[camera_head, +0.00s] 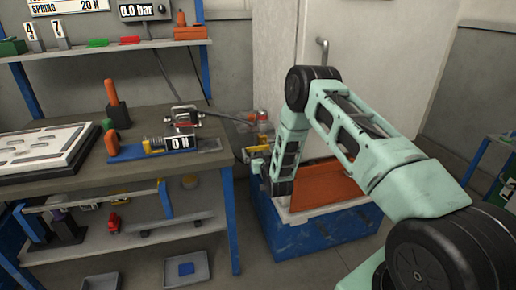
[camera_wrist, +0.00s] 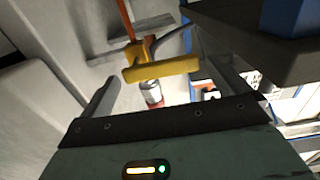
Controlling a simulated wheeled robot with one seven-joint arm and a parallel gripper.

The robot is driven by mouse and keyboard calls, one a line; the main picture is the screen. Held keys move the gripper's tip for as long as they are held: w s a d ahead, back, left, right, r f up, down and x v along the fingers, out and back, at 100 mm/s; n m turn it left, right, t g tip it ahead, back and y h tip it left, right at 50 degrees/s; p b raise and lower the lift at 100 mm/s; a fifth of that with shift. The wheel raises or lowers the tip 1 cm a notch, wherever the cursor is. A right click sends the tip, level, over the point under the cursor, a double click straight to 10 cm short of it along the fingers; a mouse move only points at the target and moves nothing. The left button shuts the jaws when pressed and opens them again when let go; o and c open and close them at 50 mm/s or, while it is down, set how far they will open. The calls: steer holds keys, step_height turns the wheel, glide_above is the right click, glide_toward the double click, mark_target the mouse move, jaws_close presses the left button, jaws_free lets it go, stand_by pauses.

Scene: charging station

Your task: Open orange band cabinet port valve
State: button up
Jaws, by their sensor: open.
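A yellow bar-shaped handle (camera_wrist: 165,68) shows in the wrist view, on a yellow fitting with a thin orange line running up from it. I take it as the valve handle. A small yellow part (camera_head: 257,152) shows beside my arm's end in the head view. My gripper (camera_wrist: 166,86) is open, one finger on each side of the view. The handle appears between and ahead of the fingertips; I cannot tell whether they touch. A silver and red cylindrical part (camera_wrist: 152,93) shows just below the handle. My gripper's fingers are not clear in the head view.
A white cabinet (camera_head: 280,60) stands behind my arm. A blue crate (camera_head: 310,232) with an orange panel (camera_head: 325,187) sits on the floor under it.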

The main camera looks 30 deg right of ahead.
steer(key=shift+x, duration=1.45)
steer(key=c, duration=1.2)
steer(key=shift+o, duration=0.2)
steer(key=shift+f, duration=0.1)
